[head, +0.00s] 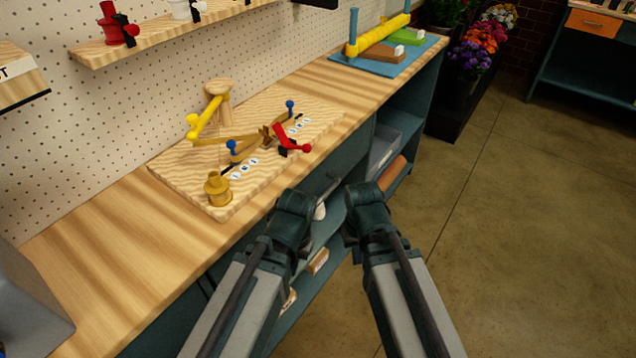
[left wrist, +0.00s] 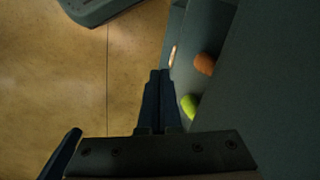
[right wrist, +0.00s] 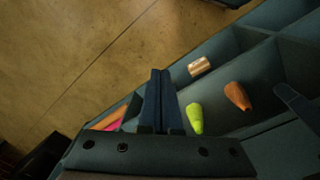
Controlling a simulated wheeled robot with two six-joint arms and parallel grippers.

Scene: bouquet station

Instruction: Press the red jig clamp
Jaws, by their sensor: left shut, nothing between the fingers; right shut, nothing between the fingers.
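The red jig clamp (head: 291,141) is a small red lever with a round red knob, on the right side of the wooden jig board (head: 190,181) on the bench. My left gripper (left wrist: 160,73) is shut and empty. In the head view my left wrist (head: 291,212) is in front of the bench edge, apart from the clamp. My right gripper (right wrist: 161,73) is shut and empty, and my right wrist (head: 367,208) is further right, over the floor side. The fingertips are hard to make out in the head view. Neither wrist view shows the clamp.
The jig board also bears a yellow lever (head: 207,117), blue-knobbed levers, a wooden post and a brass-coloured peg (head: 217,190). A blue tray (head: 412,56) with a yellow bar stands further back. A wall shelf (head: 160,37) hangs above. Open cubbies with loose items lie below the bench.

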